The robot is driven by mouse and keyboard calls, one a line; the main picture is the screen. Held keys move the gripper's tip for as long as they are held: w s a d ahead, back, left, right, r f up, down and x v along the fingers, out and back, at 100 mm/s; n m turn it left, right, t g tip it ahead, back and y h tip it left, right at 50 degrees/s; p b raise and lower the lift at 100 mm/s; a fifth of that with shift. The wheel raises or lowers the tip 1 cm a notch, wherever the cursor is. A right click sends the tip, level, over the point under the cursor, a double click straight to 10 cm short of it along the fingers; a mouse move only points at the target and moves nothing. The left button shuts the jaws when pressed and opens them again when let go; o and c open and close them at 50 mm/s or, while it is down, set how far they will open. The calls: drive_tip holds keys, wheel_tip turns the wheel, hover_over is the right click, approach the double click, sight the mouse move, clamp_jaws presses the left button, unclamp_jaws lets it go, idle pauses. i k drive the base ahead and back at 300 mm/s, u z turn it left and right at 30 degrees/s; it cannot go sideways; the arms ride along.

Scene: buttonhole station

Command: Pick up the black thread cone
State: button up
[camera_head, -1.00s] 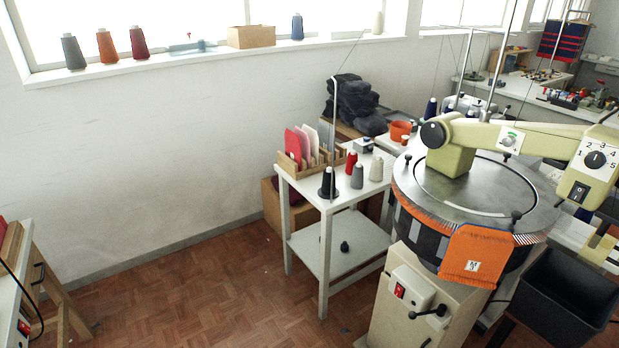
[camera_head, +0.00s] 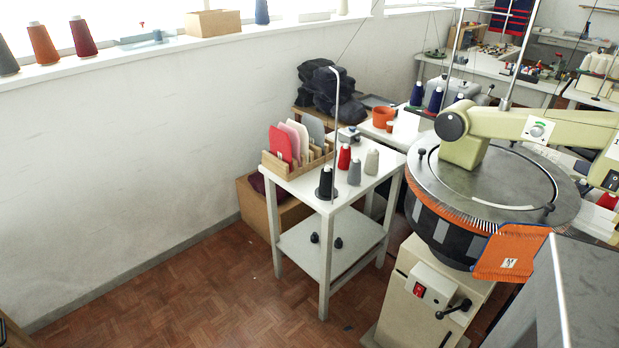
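The black thread cone (camera_head: 325,185) stands upright at the near edge of the small white table (camera_head: 305,193), left of the knitting machine. A thin upright rod with a hooked top (camera_head: 335,125) rises beside it, partly in front of its right side. A grey cone (camera_head: 354,173), a red cone (camera_head: 344,157) and a cream cone (camera_head: 371,162) stand to its right and behind it. My gripper is not in view.
A wooden rack with coloured panels (camera_head: 288,168) sits at the table's back left. Dark knobs (camera_head: 338,243) sit on the lower shelf (camera_head: 350,258). The round knitting machine (camera_head: 480,190) stands to the right. The parquet floor (camera_head: 190,290) at left is clear.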

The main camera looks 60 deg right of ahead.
sight(326, 181)
drive_tip(key=z, duration=0.05)
drive_tip(key=i, duration=1.25)
drive_tip(key=z, duration=0.15)
